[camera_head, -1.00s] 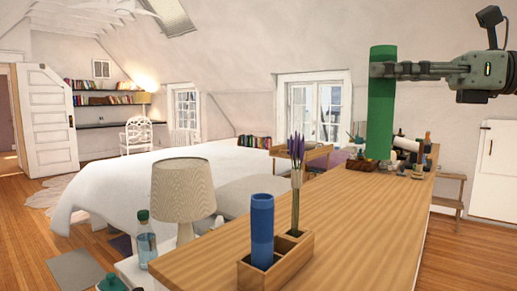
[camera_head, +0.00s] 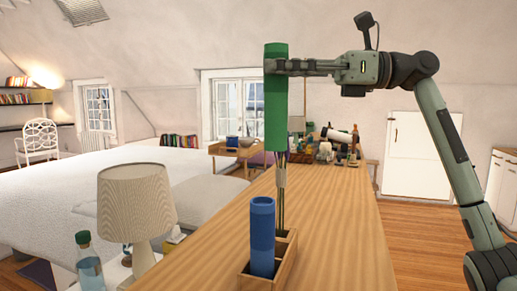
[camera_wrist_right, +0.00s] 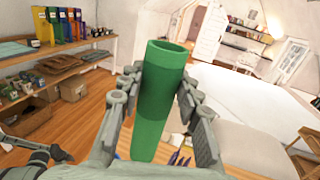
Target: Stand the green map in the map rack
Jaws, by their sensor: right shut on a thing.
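The green map (camera_head: 275,115) is an upright green tube. My right gripper (camera_head: 278,67) is shut on it near its top, and in the right wrist view the fingers flank the green tube (camera_wrist_right: 158,105). The wooden map rack (camera_head: 285,262) stands on the wooden top, lower in the head view. A blue tube (camera_head: 262,238) stands upright in its near compartment. The green map's lower end appears above the rack's far part, clear of it. My left gripper is not in view.
A lamp (camera_head: 135,205) and a bottle (camera_head: 88,265) stand left of the wooden top (camera_head: 340,235). Several small items (camera_head: 335,148) crowd its far end. The top right of the rack is clear. A bed (camera_head: 60,205) lies to the left.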

